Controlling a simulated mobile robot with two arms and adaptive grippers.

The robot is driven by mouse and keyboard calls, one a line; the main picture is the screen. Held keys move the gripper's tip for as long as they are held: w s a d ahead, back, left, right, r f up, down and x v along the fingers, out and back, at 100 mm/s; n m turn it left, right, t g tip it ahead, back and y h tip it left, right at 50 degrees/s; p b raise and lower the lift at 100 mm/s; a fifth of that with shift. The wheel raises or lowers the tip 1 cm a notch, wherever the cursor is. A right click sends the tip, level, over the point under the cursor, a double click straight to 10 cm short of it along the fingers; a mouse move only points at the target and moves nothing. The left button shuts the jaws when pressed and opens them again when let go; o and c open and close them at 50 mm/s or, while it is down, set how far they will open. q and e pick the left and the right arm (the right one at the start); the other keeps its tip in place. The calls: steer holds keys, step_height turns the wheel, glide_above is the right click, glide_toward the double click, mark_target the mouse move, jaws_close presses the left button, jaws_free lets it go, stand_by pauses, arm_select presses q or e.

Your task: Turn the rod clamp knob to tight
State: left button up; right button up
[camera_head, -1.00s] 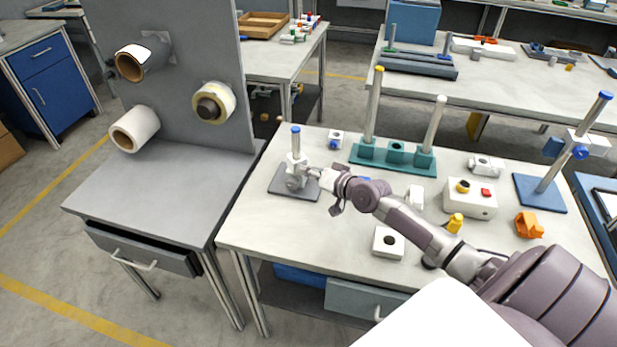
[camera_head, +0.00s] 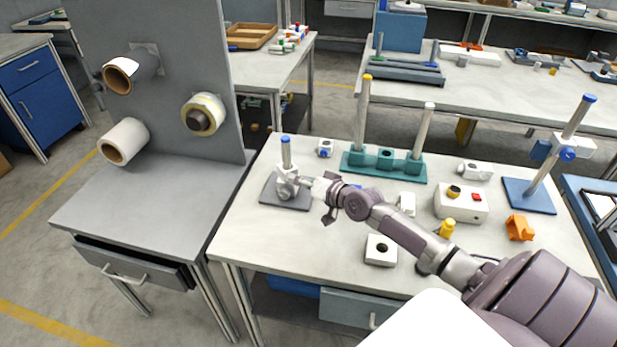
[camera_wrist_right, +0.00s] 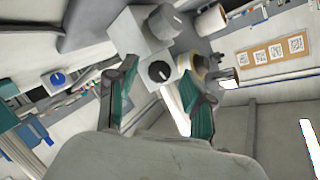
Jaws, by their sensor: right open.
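The rod clamp (camera_head: 287,186) is a pale grey block on an upright rod with a blue cap (camera_head: 286,138), standing on a dark grey base plate (camera_head: 270,192) at the table's left. In the right wrist view a dark round knob (camera_wrist_right: 159,71) with a pale mark faces the camera, below the clamp's pale block (camera_wrist_right: 135,35). My right gripper (camera_head: 309,185) is just right of the clamp. Its open teal fingers (camera_wrist_right: 160,84) lie either side of the knob in the wrist view; I cannot tell whether they touch it. My left gripper is out of view.
A teal rack (camera_head: 385,170) with two posts stands behind my right arm. A white button box (camera_head: 461,205), a second rod stand (camera_head: 530,195) and an orange part (camera_head: 520,229) are to the right. A grey cabinet top (camera_head: 130,205) lies to the left, before a panel with rolls.

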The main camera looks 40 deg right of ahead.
steer(key=v, duration=1.1)
steer(key=shift+s, duration=0.4)
